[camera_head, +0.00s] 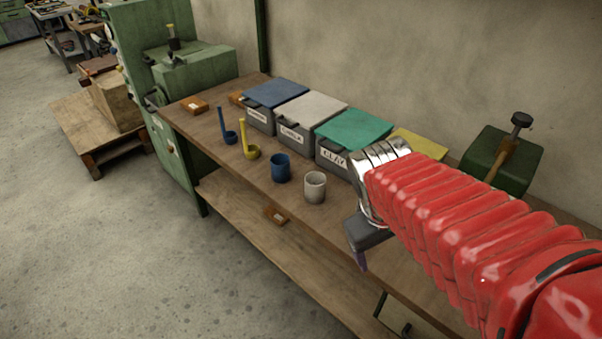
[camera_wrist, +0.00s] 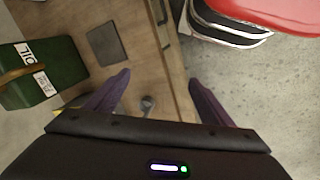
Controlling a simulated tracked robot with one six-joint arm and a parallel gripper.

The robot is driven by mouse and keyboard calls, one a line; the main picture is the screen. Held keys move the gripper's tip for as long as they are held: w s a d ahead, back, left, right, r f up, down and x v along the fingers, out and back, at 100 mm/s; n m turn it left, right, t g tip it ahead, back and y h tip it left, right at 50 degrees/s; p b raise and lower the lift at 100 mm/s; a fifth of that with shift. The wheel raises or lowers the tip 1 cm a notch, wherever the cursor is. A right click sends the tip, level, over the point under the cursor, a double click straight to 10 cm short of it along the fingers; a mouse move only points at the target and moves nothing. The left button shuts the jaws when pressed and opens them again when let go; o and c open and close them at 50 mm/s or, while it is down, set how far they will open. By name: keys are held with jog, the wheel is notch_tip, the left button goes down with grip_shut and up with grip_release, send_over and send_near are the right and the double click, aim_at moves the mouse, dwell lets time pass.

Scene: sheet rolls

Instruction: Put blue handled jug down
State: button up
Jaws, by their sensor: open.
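A blue long-handled dipper (camera_head: 230,136) stands upright on the wooden bench in the head view, toward its left end. A blue cup (camera_head: 280,168) stands on the bench further right; I cannot tell whether it has a handle. Which of these the task calls the jug is unclear. My gripper (camera_head: 361,262) is over the front of the bench, to the right of both and apart from them. In the wrist view my gripper (camera_wrist: 158,80) has its purple fingers spread wide with nothing gripped. A small grey round item (camera_wrist: 147,104) shows between them, below.
A yellow dipper (camera_head: 250,151) and a pale cup (camera_head: 315,187) stand on the bench (camera_head: 215,128). Bins with blue (camera_head: 275,92), white (camera_head: 311,108), green (camera_head: 354,128) and yellow (camera_head: 420,145) lids line the back. A green OIL container (camera_wrist: 45,72) stands near a dark plate (camera_wrist: 106,44).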

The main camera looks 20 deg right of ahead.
jog(key=a+r+m+t+y, duration=0.1)
jog(key=a+r+t+y, duration=0.2)
jog(key=a+r, duration=0.3)
jog(key=a+t, duration=0.1)
jog(key=a, duration=0.4)
jog(key=shift+w+a, duration=0.2)
jog(key=shift+w, duration=0.15)
jog(key=shift+r, duration=0.1)
jog(key=shift+c, duration=0.6)
